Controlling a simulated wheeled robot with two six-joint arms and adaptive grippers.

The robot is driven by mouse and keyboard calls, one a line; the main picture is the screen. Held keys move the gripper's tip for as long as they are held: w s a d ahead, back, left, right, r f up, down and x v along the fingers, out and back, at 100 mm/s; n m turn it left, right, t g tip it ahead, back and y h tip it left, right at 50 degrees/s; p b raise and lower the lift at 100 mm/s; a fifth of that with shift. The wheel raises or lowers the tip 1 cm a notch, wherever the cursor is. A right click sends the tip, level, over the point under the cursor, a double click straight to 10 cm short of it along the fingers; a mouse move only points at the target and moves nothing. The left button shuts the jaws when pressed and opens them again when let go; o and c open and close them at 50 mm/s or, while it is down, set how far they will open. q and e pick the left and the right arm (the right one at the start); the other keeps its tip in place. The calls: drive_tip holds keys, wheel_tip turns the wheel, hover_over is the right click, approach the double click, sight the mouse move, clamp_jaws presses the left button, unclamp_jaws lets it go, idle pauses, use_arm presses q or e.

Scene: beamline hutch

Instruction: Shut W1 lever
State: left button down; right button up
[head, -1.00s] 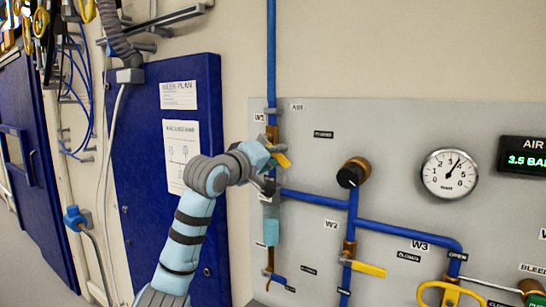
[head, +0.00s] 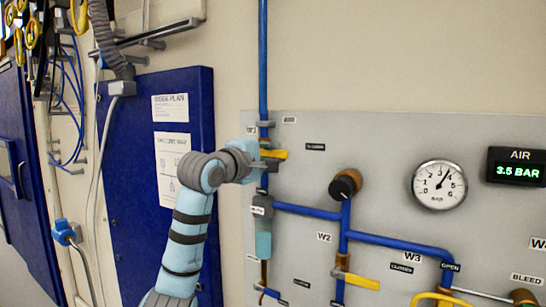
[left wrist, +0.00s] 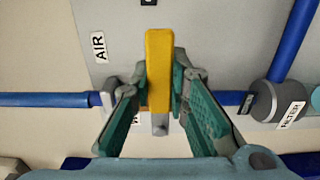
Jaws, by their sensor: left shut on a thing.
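The W1 lever (head: 277,154) is a yellow handle on the vertical blue pipe, below the W1 label (head: 252,131) at the upper left of the grey panel. It points right, about level, across the pipe. My left gripper (head: 262,155) reaches it from the left and hides part of the valve. In the left wrist view the yellow lever (left wrist: 158,70) stands between the two green-padded fingers of my left gripper (left wrist: 160,105), which is shut on it. It lies crosswise to the blue pipe (left wrist: 50,99) there. My right gripper is out of view.
Below W1 on the same pipe is a light-blue filter (head: 263,243). A blue door-like board (head: 160,230) stands behind my left arm.

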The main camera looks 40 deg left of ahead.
use_arm(q)
drive_tip(key=shift+r, duration=0.1)
idle(0.3)
drive_tip(key=c, duration=1.5)
unclamp_jaws()
drive_tip(key=shift+s, duration=0.15)
drive_tip(key=s, duration=0.4)
drive_tip(key=s+d, duration=0.1)
drive_tip(key=s, duration=0.6)
drive_tip(key=shift+s+d, duration=0.2)
drive_tip(key=shift+s, duration=0.1)
